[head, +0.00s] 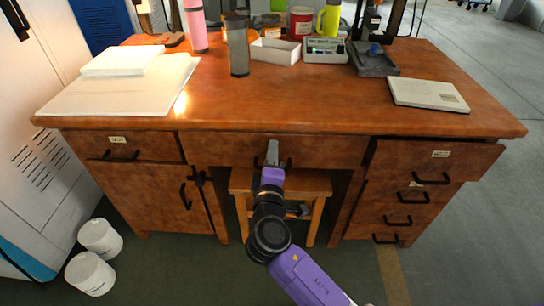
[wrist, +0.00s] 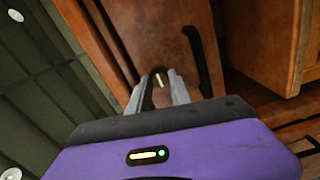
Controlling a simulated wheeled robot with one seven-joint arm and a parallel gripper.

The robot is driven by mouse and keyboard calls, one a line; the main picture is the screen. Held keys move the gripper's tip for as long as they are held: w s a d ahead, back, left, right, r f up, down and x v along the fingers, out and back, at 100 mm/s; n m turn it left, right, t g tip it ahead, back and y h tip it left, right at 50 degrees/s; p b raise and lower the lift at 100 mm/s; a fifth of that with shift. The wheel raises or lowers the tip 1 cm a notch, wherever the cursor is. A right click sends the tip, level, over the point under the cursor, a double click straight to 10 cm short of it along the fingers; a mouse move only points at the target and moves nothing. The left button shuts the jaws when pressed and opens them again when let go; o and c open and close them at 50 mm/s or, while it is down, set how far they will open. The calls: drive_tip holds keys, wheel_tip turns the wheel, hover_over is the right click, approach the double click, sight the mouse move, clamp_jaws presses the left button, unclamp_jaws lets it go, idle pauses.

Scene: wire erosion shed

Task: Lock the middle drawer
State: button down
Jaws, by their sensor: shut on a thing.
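The middle drawer (head: 230,147) is a wide brown wooden front under the desktop, and it looks closed. A dark handle is on it, partly hidden by my gripper (head: 272,152), which is up against the drawer front. In the wrist view, the black drawer handle (wrist: 197,58) is just right of my gripper (wrist: 157,92). A small pale, key-like thing (wrist: 158,79) shows between the fingertips, close to the wood. The fingers are shut on it. Its exact shape and any lock behind it are too small to make out.
The top right drawer (head: 430,160) juts out a little. A wooden stool (head: 318,187) stands under the desk, behind my arm. Two white tubs (head: 100,238) are on the floor at left. The desktop (head: 300,105) holds papers, cups and boxes.

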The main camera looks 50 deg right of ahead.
idle(0.5)
drive_tip(key=c, duration=1.2)
unclamp_jaws()
drive_tip(key=shift+p+v, duration=0.45)
drive_tip(key=shift+v, duration=3.45)
